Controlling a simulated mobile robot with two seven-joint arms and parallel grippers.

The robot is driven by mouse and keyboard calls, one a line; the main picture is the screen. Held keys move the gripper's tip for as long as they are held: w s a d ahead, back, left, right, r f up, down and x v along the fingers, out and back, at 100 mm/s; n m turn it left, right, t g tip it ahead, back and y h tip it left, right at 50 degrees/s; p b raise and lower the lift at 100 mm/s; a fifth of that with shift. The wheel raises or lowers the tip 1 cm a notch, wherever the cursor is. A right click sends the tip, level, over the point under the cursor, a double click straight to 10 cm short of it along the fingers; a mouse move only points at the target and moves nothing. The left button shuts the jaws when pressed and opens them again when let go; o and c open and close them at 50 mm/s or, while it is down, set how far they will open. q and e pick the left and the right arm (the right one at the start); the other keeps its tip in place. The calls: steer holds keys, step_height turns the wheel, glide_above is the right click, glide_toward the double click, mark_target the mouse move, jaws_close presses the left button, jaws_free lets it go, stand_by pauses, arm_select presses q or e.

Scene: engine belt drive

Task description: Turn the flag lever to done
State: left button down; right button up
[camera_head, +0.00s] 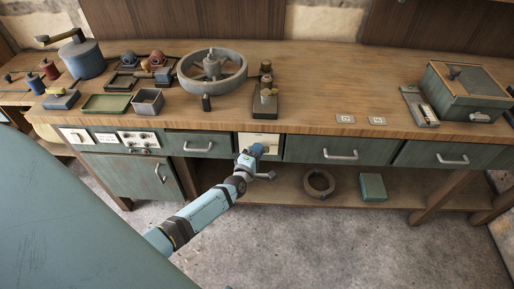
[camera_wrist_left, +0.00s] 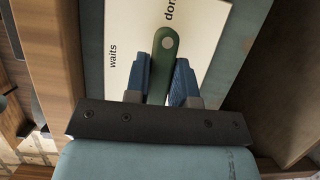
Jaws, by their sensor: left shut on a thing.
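The flag lever (camera_wrist_left: 165,60) is a green bar with a rounded end and a pale round pivot, set on a cream plate (camera_wrist_left: 125,25) marked "waits" and "don…", the rest of that word cut off. In the left wrist view the lever points toward the "don…" lettering, and its lower part lies between the blue fingers of my left gripper (camera_wrist_left: 163,82), which is shut on it. In the head view my left gripper (camera_head: 258,150) is at the cream plate (camera_head: 245,139) on the bench front, hiding most of the lever. My right gripper is not in view.
The wooden bench top (camera_head: 320,90) carries a large grey wheel (camera_head: 212,70), a small post fixture (camera_head: 265,95) and a green box (camera_head: 465,90). Drawers with handles (camera_head: 340,157) flank the plate. A ring (camera_head: 318,183) and a green block (camera_head: 373,187) lie on the lower shelf.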

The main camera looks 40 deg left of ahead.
arm_select(q)
steer(key=shift+r, duration=0.1)
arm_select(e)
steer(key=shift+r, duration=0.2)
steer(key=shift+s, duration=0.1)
arm_select(q)
steer(key=c, duration=1)
jaws_free()
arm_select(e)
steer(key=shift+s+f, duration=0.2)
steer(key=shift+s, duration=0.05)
arm_select(q)
steer(key=s+d, duration=0.2)
steer(key=s, duration=1.1)
steer(key=shift+s, duration=0.3)
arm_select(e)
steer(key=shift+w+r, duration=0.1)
